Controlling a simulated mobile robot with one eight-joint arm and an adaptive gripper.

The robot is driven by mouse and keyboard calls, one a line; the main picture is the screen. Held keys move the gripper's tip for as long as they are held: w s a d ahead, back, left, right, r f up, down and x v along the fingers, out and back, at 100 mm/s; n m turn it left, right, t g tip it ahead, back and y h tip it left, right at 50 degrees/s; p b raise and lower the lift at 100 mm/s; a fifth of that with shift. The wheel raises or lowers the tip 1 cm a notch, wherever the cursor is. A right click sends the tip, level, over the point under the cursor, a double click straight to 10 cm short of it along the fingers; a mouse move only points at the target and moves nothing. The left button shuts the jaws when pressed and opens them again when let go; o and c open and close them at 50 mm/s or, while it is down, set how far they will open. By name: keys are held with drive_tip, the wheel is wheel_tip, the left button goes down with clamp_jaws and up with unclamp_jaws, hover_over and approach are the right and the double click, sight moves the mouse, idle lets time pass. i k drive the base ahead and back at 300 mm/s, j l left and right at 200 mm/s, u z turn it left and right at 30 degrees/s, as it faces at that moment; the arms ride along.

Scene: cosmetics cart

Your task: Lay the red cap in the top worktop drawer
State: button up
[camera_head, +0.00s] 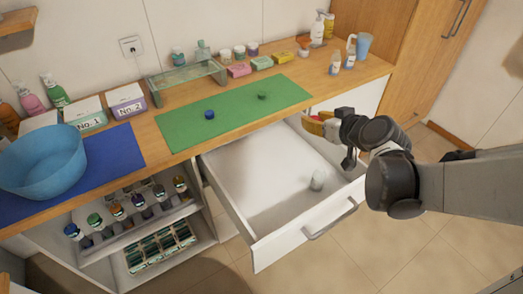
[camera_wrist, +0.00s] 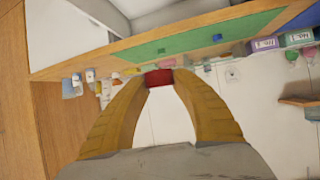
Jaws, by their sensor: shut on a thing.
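The red cap (camera_wrist: 158,78) sits between the yellow fingertips of my gripper (camera_wrist: 160,82) in the wrist view; the gripper is shut on it. In the head view my gripper (camera_head: 316,125) is above the back right part of the open drawer, near the worktop's front edge. The cap is hard to make out there. The white top worktop drawer (camera_head: 280,249) is pulled well out. A small pale cylindrical thing (camera_head: 317,180) is inside it toward the front right; the rest of its floor is bare.
A green mat (camera_head: 180,132) on the worktop bears a blue cap (camera_head: 209,115) and a green cap (camera_head: 262,95). A blue bowl (camera_head: 40,160) stands on a blue mat at left. Small bottles (camera_head: 116,209) fill a shelf below. Tall wooden cabinets (camera_head: 430,50) stand at right.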

sight(267, 217)
drive_tip(key=i+l+u, duration=0.15)
drive_tip(key=l+u, duration=0.35)
drive_tip(key=l, duration=0.2)
drive_tip(key=l+u, duration=0.45)
drive_tip(key=l, duration=0.2)
drive_tip(key=k+l+u, duration=0.1)
drive_tip(key=l+u, duration=0.4)
drive_tip(key=l, duration=0.2)
drive_tip(key=l+u, duration=0.3)
drive_tip(key=l, duration=0.15)
drive_tip(key=l+u, duration=0.35)
drive_tip(key=l, duration=0.15)
drive_tip(key=l+u, duration=0.3)
drive_tip(key=l, duration=0.15)
drive_tip(key=k+l+u, duration=0.1)
drive_tip(key=l+u, duration=0.2)
drive_tip(key=l, duration=0.15)
drive_tip(key=k+l+u, duration=0.15)
drive_tip(key=l+u, duration=0.2)
drive_tip(key=k+l+u, duration=0.3)
drive_tip(key=l, duration=0.15)
drive_tip(key=i, duration=0.1)
